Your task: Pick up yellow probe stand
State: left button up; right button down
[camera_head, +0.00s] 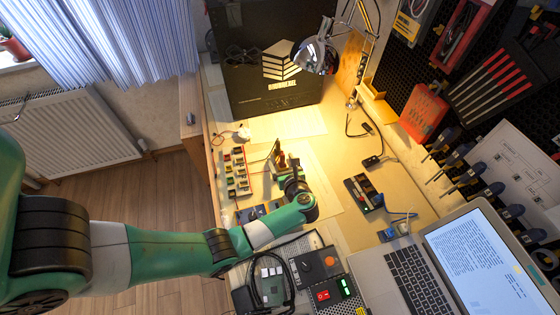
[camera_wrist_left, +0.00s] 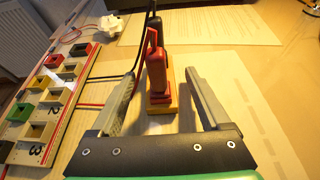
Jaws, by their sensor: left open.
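The yellow probe stand (camera_wrist_left: 174,98) is on the table in the left wrist view, with a red probe (camera_wrist_left: 156,68) and a darker probe upright in it. The probes cover much of the stand. My left gripper (camera_wrist_left: 163,74) is open, with one finger on each side of the stand and probes. I see gaps on both sides, so the fingers do not appear to touch it. In the head view, my left gripper (camera_head: 281,164) is over the lit middle of the table and largely hides the stand. My right gripper is not in view.
A tray of small coloured bins (camera_wrist_left: 45,105) lies left of the stand. Black and red cables run beside the left finger. Paper sheets lie behind and to the right. A laptop (camera_head: 415,283), a power supply (camera_head: 335,297) and a lamp (camera_head: 316,55) surround the work area.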

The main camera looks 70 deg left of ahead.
aim_at(283, 158)
pick_arm(q)
jog(key=shift+c, duration=0.2)
grip_shut()
jog(key=shift+r, duration=0.15)
jog(key=shift+r+p, duration=0.5)
jog(key=shift+r, duration=0.1)
jog(key=shift+r+p, duration=0.6)
jog(key=shift+r, duration=0.35)
jog(key=s+a+r+p, duration=0.1)
jog(key=s+r+p, duration=0.6)
jog(key=s, duration=0.7)
notch_tip(283, 158, up, 3)
jog(key=shift+f+p, duration=0.15)
jog(key=shift+p, duration=0.25)
